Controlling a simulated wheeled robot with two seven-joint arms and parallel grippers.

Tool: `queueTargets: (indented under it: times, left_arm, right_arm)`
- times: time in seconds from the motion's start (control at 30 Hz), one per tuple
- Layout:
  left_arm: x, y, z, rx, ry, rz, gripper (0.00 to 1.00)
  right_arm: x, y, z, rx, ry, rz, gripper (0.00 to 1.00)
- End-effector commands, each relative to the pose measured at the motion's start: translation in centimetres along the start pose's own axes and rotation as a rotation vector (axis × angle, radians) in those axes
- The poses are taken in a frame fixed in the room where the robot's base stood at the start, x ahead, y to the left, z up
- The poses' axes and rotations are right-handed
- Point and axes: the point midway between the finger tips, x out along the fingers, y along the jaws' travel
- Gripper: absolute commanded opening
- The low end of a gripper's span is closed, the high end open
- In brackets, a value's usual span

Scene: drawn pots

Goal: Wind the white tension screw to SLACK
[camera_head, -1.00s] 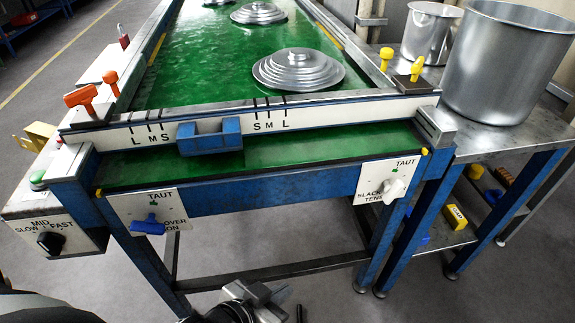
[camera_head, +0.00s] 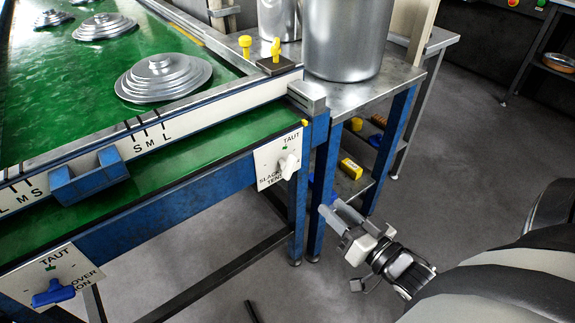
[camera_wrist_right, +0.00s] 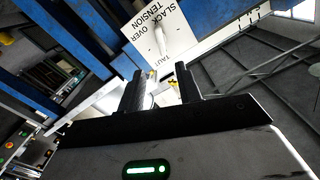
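The white tension screw (camera_head: 288,163) sits on a white plate (camera_head: 268,172) at the right end of the bench's front. The plate reads TAUT, SLACK and TENSION, with a green mark by TAUT. In the right wrist view the screw (camera_wrist_right: 160,40) shows ahead, beyond the fingers; its exact setting is too small to tell. My right gripper (camera_head: 338,212) is below and right of the screw, apart from it, near a blue table leg. In the wrist view its two dark fingers (camera_wrist_right: 160,85) are spread with nothing held between them. My left gripper is out of view.
A blue screw (camera_head: 55,292) on a similar plate (camera_head: 35,275) is at the lower left. A blue slider (camera_head: 90,178) sits on the marked rail. A large metal pot (camera_head: 347,40) stands on the side table, above a shelf with a yellow block (camera_head: 351,168). Open floor lies at right.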

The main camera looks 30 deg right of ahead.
Motion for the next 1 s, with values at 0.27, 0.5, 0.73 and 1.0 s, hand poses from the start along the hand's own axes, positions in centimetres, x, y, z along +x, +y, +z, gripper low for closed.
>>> queueTargets:
  times: [0.27, 0.5, 0.73, 1.0]
  left_arm:
    - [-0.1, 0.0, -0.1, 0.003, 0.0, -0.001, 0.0]
    - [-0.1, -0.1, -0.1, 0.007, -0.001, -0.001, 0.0]
    - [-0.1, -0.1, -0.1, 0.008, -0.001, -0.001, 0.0]
    - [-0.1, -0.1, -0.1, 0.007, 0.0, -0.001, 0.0]
  right_arm:
    - [4.7, -0.1, -0.3, 0.002, 0.011, -0.006, 0.35]
    - [10.0, -0.1, -0.3, 0.002, 0.009, -0.005, 0.35]
    - [13.9, -0.1, -0.2, 0.002, 0.007, -0.004, 0.35]
    - [15.6, -0.1, -0.1, 0.003, 0.003, -0.002, 0.35]
